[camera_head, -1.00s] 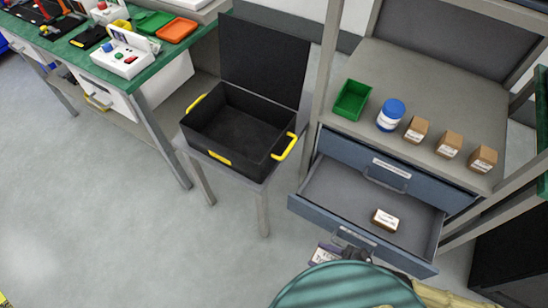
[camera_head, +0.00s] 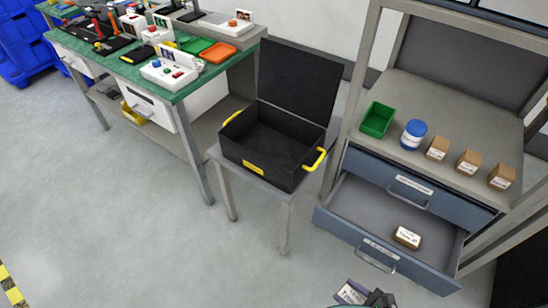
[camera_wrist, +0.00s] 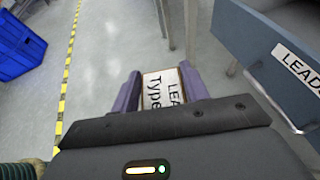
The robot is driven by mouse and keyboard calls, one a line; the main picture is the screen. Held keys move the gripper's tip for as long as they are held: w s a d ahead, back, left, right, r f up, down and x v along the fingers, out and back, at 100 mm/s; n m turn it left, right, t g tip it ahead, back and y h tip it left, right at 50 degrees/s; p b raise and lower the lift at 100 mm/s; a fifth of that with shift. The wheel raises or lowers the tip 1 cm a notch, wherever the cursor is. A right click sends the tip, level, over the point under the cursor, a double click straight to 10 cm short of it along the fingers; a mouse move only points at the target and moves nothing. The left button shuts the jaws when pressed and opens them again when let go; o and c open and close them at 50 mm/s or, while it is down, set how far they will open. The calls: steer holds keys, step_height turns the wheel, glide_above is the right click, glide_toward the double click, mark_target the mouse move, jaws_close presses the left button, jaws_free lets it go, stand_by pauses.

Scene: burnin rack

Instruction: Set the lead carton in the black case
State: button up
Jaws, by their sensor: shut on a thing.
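My gripper (camera_wrist: 160,76) is shut on the lead carton (camera_wrist: 158,90), a small box with a white label whose visible letters read "LEA" and "Type". The purple fingers press on its two sides in the wrist view. In the head view the carton (camera_head: 350,292) shows at the bottom edge, over the floor in front of the drawers, with most of the gripper out of frame. The black case (camera_head: 258,173) stands on a small grey stand, up and left of the gripper. Its lid (camera_head: 297,78) is up, it has yellow handles, and its visible inside is empty.
An open drawer (camera_head: 350,215) below the shelf holds another labelled carton (camera_head: 407,238). The shelf carries a green bin (camera_head: 377,119), a blue-lidded jar (camera_head: 413,135) and 3 brown cartons. A green workbench (camera_head: 190,88) stands left of the case. Floor in front is clear.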

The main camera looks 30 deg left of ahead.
steer(key=w+d+m+t+h, duration=0.6)
steer(key=w+d+m+t, duration=0.2)
steer(key=w+d, duration=0.5)
steer(key=w+d+r+m+t+h, duration=0.1)
steer(key=w+d+r+m+h, duration=0.1)
steer(key=w+r, duration=0.3)
steer(key=w+d+r+m+h, duration=0.3)
steer(key=w+r+m+h, duration=0.1)
steer(key=r, duration=0.4)
steer(key=shift+w+d+m+t+h, duration=0.4)
steer(key=shift+w+h, duration=0.1)
steer(key=shift+w, duration=0.35)
